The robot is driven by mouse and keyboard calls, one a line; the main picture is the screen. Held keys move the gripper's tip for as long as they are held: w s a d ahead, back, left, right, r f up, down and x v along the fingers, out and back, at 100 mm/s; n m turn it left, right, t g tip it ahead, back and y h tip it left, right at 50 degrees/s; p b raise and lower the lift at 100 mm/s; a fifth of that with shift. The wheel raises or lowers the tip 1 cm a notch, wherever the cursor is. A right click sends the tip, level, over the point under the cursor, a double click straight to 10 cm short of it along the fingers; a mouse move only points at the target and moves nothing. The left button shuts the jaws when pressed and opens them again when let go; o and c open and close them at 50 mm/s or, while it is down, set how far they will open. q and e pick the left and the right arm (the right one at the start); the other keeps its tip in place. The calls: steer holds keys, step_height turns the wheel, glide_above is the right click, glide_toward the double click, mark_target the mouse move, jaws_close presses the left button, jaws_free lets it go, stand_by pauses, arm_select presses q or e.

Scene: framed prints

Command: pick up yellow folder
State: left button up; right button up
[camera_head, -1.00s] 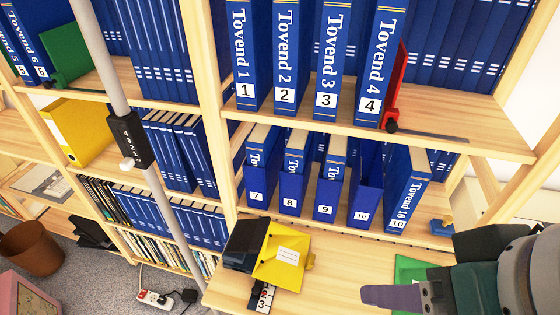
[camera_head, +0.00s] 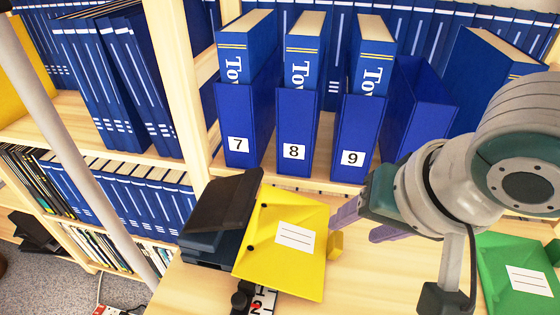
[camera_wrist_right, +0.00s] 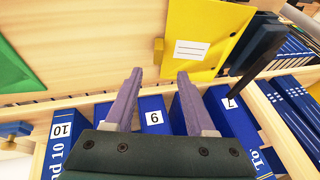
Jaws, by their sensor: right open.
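The yellow folder (camera_head: 285,250) with a white label lies on the wooden desk surface, partly against a dark blue-black stand. It also shows in the right wrist view (camera_wrist_right: 205,50), with a small yellow tab (camera_wrist_right: 158,50) on its near edge. My right gripper (camera_head: 364,222) is open and empty. It is just right of the folder in the head view, its fingers pointing toward the tab. In the wrist view the tab lies beyond and between the two purple fingertips (camera_wrist_right: 159,75); they look apart from it. My left gripper is not in view.
The dark stand (camera_head: 212,222) is left of the folder. Blue numbered boxes with books, such as box 8 (camera_head: 297,130), stand on the shelf behind. A green folder (camera_head: 515,285) lies at right. Another yellow item (camera_head: 18,70) is on the far-left shelf.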

mark_target(339, 240)
steer(key=b+x, duration=0.1)
steer(key=x, duration=0.2)
steer(key=shift+s+f, duration=0.1)
steer(key=b+x, duration=0.1)
steer(key=x, duration=0.3)
steer(key=shift+s+d+f+b, duration=0.1)
steer(key=shift+s+b, duration=0.1)
steer(key=shift+b, duration=0.2)
steer(key=shift+w+f, duration=0.25)
steer(key=shift+f, duration=0.1)
jaws_close()
steer(key=shift+r, duration=0.1)
